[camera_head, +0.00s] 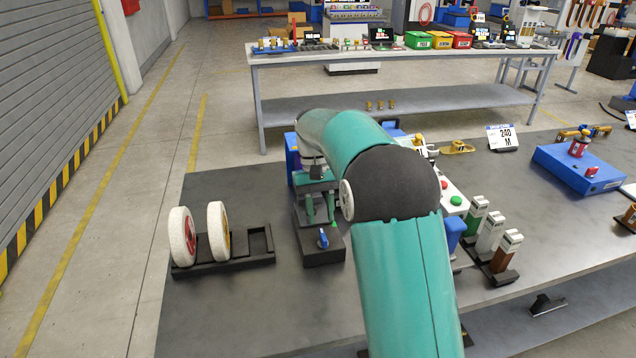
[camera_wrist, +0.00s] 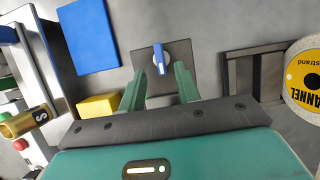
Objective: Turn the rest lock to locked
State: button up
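The rest lock appears to be a small blue lever (camera_head: 323,238) on a black block (camera_head: 323,256) on the grey table. In the wrist view the blue lever (camera_wrist: 159,58) sits on a light round disc on a dark plate (camera_wrist: 143,56), lying nearly in line with the picture's vertical. No lock marking is readable. My gripper (camera_head: 321,222) is just behind and above the lever in the head view, pointing down. In the wrist view its two green fingers (camera_wrist: 161,72) are apart and empty, with the lever showing between and just beyond their tips.
A black rack with two grinding wheels (camera_head: 219,232) stands left of the block. Green, white and brown upright pieces (camera_head: 490,236) stand right. A blue box (camera_wrist: 89,36) and a yellow block (camera_wrist: 98,105) lie left in the wrist view. Front left tabletop is clear.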

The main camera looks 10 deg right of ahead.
jog(key=v, duration=0.9)
jog(key=shift+r, duration=0.15)
notch_tip(320, 180, up, 5)
jog(key=t, duration=0.2)
send_over(323, 235)
jog(key=s+r+t, duration=0.2)
jog(key=s+t, duration=0.1)
jog(key=s, duration=0.6)
jog(key=s+f+t, duration=0.2)
jog(key=s+f, duration=0.1)
jog(key=s, duration=0.5)
jog(key=s+f+t, duration=0.3)
jog(key=s, duration=0.6)
jog(key=shift+f, duration=0.35)
